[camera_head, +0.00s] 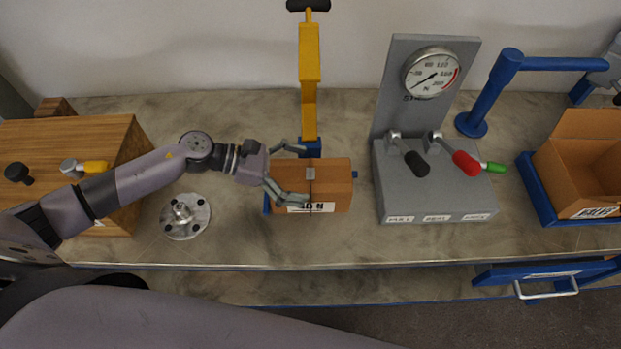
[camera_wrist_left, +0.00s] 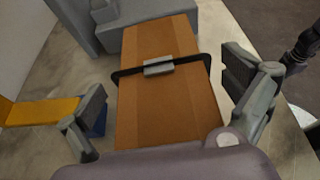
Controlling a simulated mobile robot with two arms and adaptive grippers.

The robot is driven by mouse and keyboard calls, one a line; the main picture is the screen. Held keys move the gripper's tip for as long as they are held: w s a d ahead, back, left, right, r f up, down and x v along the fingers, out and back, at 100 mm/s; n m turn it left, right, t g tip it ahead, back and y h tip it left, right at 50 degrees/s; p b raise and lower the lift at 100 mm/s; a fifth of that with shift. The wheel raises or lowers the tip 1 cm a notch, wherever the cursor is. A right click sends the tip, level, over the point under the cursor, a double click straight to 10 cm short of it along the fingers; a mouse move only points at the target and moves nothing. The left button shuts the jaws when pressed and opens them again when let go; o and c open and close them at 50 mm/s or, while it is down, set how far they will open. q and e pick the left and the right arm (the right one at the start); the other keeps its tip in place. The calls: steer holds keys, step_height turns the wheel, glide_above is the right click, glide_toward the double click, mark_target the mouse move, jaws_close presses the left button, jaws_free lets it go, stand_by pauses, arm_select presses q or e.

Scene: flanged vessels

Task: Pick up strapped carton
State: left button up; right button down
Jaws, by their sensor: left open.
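The strapped carton (camera_head: 333,178) is a brown box with a dark strap and a grey buckle, lying on the bench in the middle of the head view. It also fills the middle of the left wrist view (camera_wrist_left: 165,105), with the strap running across it. My left gripper (camera_head: 294,172) is open at the carton's left part, one finger at the far side and one at the near side. In the left wrist view its fingers (camera_wrist_left: 168,98) stand either side of the carton with gaps visible.
A yellow post (camera_head: 309,70) with a blue base stands just behind the carton. A grey gauge panel (camera_head: 435,190) with levers is to its right. A flanged disc (camera_head: 185,216) and wooden box (camera_head: 60,140) are left. An open carton (camera_head: 590,165) is far right.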

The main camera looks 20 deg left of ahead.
arm_select(q)
steer(key=shift+w+d+f, duration=0.15)
steer(key=shift+d+f, duration=0.05)
steer(key=shift+d, duration=0.25)
steer(key=shift+a+f, duration=0.1)
steer(key=c, duration=1.9)
steer(key=shift+c, duration=0.5)
steer(key=shift+r, duration=0.2)
